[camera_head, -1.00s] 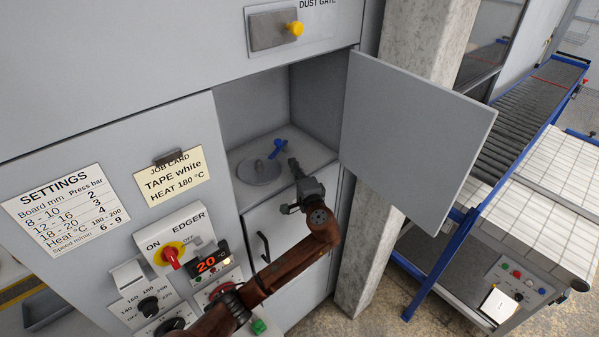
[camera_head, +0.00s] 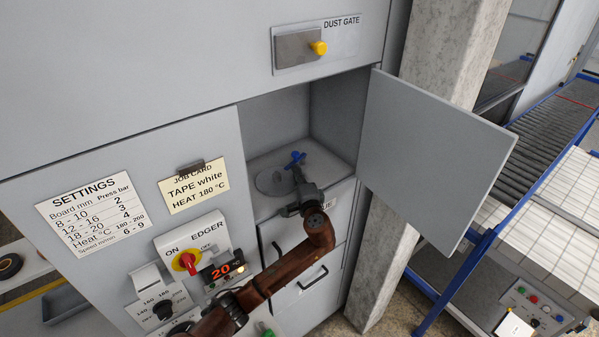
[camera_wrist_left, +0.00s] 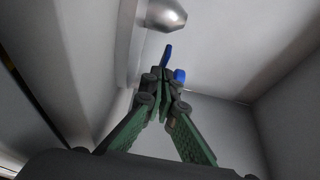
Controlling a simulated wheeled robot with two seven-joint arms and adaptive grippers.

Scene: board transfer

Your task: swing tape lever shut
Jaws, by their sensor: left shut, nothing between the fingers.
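The tape lever (camera_head: 294,159) is small and blue. It sits beside a grey disc (camera_head: 270,184) on the floor of the open compartment. My left gripper (camera_head: 297,172) reaches into the compartment from the front, shut and empty, its tips close to the lever. In the left wrist view the shut fingertips (camera_wrist_left: 164,75) point at the blue lever (camera_wrist_left: 168,52), with another blue part (camera_wrist_left: 180,75) just right of them. The fingers partly hide the lever there, and I cannot tell whether they touch it. My right gripper is not in view.
The compartment door (camera_head: 430,155) stands open to the right. The compartment's side walls and front edge (camera_head: 325,188) are close around my left gripper. A control panel with a red switch (camera_head: 187,262) is below left. In the wrist view a rounded metal part (camera_wrist_left: 166,15) is near the lever.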

